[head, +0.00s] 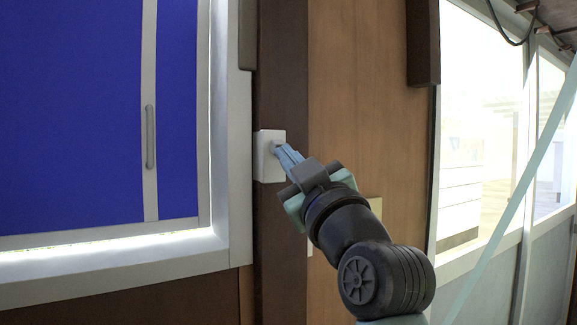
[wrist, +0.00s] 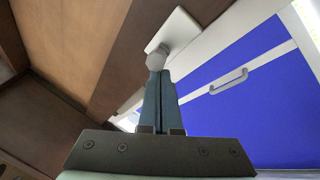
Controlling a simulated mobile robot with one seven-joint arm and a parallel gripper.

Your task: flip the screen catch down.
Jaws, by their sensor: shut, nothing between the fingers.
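The screen catch is a small white box (head: 264,165) with a grey knob (head: 276,146), fixed to a dark brown post beside the blue screen. In the wrist view the white plate (wrist: 180,28) shows behind the grey knob (wrist: 157,59). My gripper (head: 284,151) has its blue fingers pressed together, with the tips at the knob. In the wrist view the fingertips (wrist: 158,76) are just below the knob and look very near or touching; I cannot tell which. Part of the knob is hidden by the fingertips.
The blue screen (head: 75,110) has a grey frame and a grey handle (head: 150,137) to the left of the catch. Wood panelling (head: 350,100) is to the right, then bright windows (head: 485,120). The space in front of the post is clear apart from my arm.

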